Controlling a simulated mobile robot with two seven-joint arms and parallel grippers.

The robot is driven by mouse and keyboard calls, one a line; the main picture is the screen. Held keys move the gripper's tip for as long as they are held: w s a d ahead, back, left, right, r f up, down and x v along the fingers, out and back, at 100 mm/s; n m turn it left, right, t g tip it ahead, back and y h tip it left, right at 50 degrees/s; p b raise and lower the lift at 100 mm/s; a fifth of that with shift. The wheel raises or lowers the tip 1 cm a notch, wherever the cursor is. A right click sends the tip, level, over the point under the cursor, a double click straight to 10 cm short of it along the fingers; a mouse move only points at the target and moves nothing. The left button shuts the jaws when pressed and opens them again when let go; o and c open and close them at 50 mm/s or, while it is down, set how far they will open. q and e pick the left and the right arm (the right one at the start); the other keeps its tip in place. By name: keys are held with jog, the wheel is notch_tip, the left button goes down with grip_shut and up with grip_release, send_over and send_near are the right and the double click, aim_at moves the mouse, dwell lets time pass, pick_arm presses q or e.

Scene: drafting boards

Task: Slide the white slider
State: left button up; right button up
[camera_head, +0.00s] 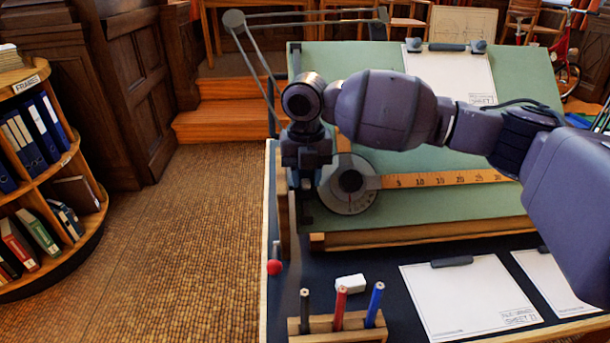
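No white slider can be made out for certain; the board's left edge, where my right gripper is, is partly hidden by it. My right gripper (306,185) points down over the left edge of the green drafting board (455,205), just left of the round dial head (358,203) of the drafting arm. Its fingers are dark and small against the board's edge, so I cannot tell whether they are apart or touch anything. My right arm reaches across the board from the right. My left gripper is not in view.
A wooden ruler (445,179) runs right from the dial. In front lie a white block (350,283), a pencil holder (337,327) with three pencils, paper sheets (470,297) and a red knob (274,267). A bookshelf (40,180) stands left; the floor between is clear.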

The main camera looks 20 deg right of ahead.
grip_shut()
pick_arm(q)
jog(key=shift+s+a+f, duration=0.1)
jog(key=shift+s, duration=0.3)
pick_arm(e)
jog(key=shift+s, duration=0.1)
jog(key=shift+s+a+f+p, duration=0.25)
jog(key=shift+s+f+p, duration=0.35)
jog(key=shift+s+f, duration=0.45)
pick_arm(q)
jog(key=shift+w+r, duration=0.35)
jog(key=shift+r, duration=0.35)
pick_arm(e)
jog(key=shift+a+f, duration=0.1)
jog(key=shift+f, duration=0.2)
jog(key=shift+s, duration=0.1)
